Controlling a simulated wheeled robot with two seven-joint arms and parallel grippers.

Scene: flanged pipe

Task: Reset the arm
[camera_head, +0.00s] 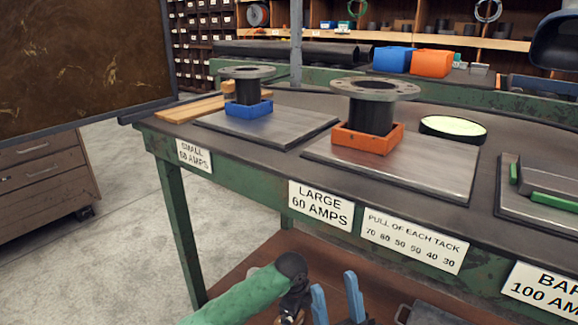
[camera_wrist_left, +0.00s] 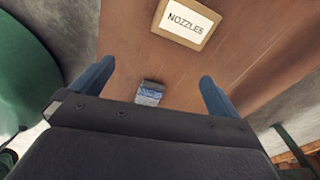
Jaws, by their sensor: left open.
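My left gripper (camera_wrist_left: 157,70) shows in the left wrist view, open and empty, over a brown surface. A small flanged pipe (camera_head: 246,90) stands upright in a blue base (camera_head: 248,108). A large flanged pipe (camera_head: 372,112) stands upright in an orange base (camera_head: 367,138).
A NOZZLES sign (camera_wrist_left: 187,22) and a small blue-grey block (camera_wrist_left: 150,92) lie beyond my left fingers. A dark board (camera_head: 80,65) stands left. Floor (camera_head: 130,240) left of the bench is clear.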

